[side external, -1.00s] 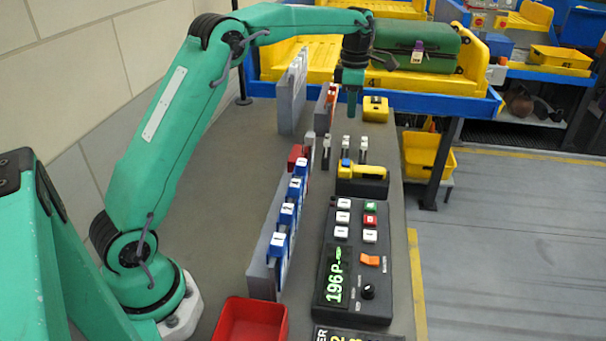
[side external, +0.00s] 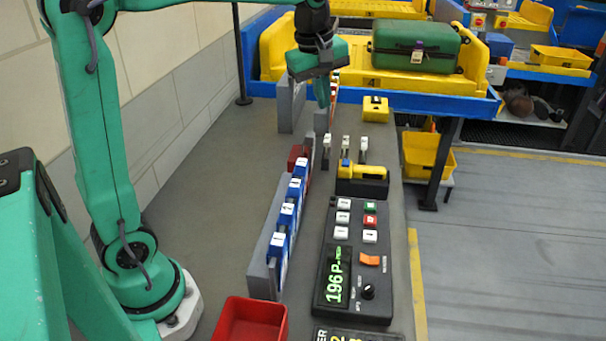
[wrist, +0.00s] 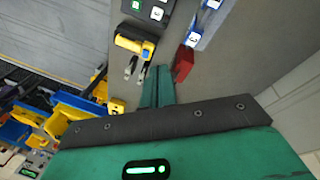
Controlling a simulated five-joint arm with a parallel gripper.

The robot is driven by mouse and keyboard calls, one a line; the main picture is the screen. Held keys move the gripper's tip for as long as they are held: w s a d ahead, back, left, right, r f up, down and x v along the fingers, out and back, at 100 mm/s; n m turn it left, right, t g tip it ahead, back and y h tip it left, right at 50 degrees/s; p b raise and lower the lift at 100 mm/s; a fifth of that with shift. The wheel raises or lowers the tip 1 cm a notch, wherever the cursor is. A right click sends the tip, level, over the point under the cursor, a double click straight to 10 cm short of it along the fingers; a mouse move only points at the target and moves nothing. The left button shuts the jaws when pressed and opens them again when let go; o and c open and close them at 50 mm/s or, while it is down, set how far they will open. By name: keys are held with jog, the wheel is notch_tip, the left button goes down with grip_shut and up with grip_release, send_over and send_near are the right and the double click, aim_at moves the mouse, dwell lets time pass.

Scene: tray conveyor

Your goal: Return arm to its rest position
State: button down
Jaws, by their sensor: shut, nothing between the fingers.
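My gripper (side external: 322,92) is shut and empty in the side external view. It hangs pointing down above the far part of the grey bench, near the grey rack panels and left of the yellow box. In the wrist view my gripper's closed fingers (wrist: 158,72) point toward the bench, between the small white-topped levers and a red block (wrist: 183,63). My arm stands raised at the left of the side external view, with its upper part at the top edge.
A control panel (side external: 385,290) with buttons and a yellow scanner (side external: 372,172) sit on the bench. A rack (side external: 262,270) holds blue tags. A red bin (side external: 222,325) is in front. A green suitcase (side external: 415,45) lies in a yellow tray (side external: 345,62) on the conveyor. The bench's left side is clear.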

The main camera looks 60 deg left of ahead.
jog(key=s+d+f+m+t, duration=0.1)
jog(key=s+d+f+m, duration=0.1)
jog(key=s+m, duration=0.5)
jog(key=s+d+f+m+t, duration=0.2)
jog(key=s+f+m, duration=0.2)
jog(key=s+m, duration=0.4)
jog(key=s, duration=0.5)
jog(key=shift+m, duration=0.3)
